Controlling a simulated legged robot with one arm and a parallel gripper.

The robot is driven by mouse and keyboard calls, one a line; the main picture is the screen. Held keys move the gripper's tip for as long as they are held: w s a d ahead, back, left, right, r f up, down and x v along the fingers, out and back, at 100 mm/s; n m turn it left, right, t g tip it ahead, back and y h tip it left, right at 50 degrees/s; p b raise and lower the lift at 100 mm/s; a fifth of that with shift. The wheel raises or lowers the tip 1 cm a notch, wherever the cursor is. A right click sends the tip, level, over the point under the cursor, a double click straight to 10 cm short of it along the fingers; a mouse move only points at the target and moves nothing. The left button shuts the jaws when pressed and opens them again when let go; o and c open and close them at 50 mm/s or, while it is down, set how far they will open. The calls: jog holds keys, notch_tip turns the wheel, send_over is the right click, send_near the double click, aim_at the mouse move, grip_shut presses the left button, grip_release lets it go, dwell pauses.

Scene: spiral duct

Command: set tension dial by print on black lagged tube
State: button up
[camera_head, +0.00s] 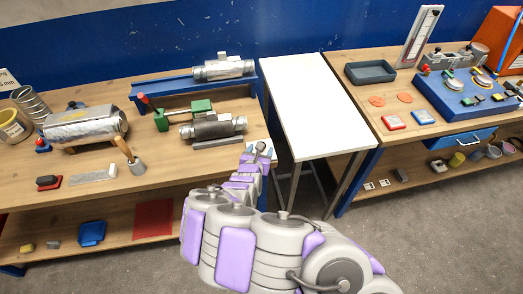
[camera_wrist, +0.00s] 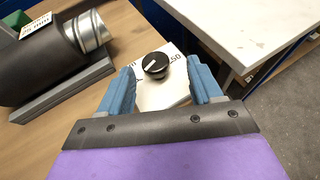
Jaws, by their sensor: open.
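The black lagged tube (camera_head: 213,128) lies on a grey support bar on the wooden bench, silver at its ends. In the wrist view the tube (camera_wrist: 38,68) is at the left, with a white printed label (camera_wrist: 36,26) seen at a slant, its print too small to read surely. A black round dial (camera_wrist: 155,64) with a white pointer line sits on a white plate, with "50" printed to its right. My gripper (camera_wrist: 158,84) is open, its blue fingers on either side of the plate, the knob just beyond the fingertips. In the head view my gripper (camera_head: 258,151) is at the bench's right front corner.
A white table (camera_head: 318,95) stands right of the bench across a narrow gap. Behind the tube are a green clamp (camera_head: 183,115) and a silver tube (camera_head: 223,68) on a blue rail. A silver lagged duct (camera_head: 85,127) lies at the left.

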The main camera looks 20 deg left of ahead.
jog(key=shift+w+d+f+b, duration=0.1)
jog(key=shift+w+f+b, duration=0.35)
jog(key=shift+w, duration=0.05)
jog(key=w, duration=0.1)
jog(key=w+a+f+b, duration=0.1)
jog(key=w+a+b, duration=0.1)
jog(key=shift+w+a+f, duration=0.1)
jog(key=shift+a+f, duration=0.1)
jog(key=shift+f, duration=0.05)
jog(key=shift+w+d+r, duration=0.1)
jog(key=shift+w+d, duration=0.1)
jog(key=shift+d, duration=0.15)
jog(key=shift+d+r, duration=0.15)
jog(key=shift+d, duration=0.25)
jog(key=shift+c, duration=1.4)
jog(key=shift+a, duration=0.4)
jog(key=shift+c, duration=1.4)
jog(key=shift+d, duration=0.1)
jog(key=c, duration=0.4)
